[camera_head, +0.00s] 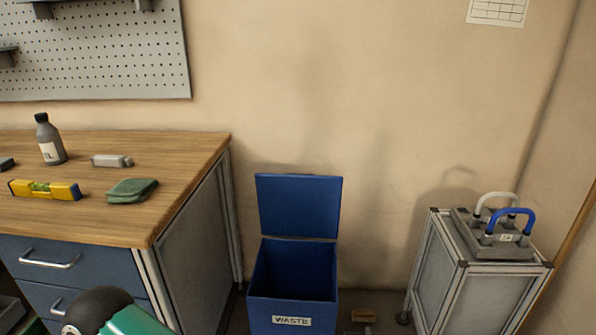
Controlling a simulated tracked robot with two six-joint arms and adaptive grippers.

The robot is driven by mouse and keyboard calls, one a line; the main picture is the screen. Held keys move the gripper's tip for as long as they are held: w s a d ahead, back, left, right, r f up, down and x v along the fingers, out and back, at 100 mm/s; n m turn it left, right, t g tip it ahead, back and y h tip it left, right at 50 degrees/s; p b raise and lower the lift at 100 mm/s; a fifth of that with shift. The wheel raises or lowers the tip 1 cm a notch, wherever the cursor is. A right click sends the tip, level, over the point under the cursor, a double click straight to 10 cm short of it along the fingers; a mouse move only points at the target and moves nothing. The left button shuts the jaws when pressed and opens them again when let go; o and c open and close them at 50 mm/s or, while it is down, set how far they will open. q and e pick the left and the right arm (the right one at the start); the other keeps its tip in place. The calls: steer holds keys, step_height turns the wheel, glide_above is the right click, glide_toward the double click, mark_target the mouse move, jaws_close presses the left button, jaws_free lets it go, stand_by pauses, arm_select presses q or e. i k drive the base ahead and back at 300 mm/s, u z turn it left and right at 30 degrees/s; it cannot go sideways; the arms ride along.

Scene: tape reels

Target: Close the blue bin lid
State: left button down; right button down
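The blue bin (291,316) stands on the floor right of the workbench, with a white "WASTE" label on its front. Its blue lid (299,206) is open and stands nearly upright at the back edge, close to the wall. The bin's opening faces up, and the inside that shows looks dark and empty; its bottom is hidden. Neither of my grippers is in view. A green and black rounded part at the bottom left looks like a piece of my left arm.
A wooden workbench (190,210) stands left of the bin, holding a grey bottle (50,139), yellow level (62,190) and green cloth (132,190). A metal cabinet (483,303) stands right.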

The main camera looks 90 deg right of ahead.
mark_target(296, 205)
steer(key=z, duration=0.05)
steer(key=k, duration=0.45)
steer(key=u, duration=1.75)
steer(key=i, duration=0.1)
steer(key=z, duration=3.65)
steer(key=i, duration=1)
steer(key=u, duration=0.25)
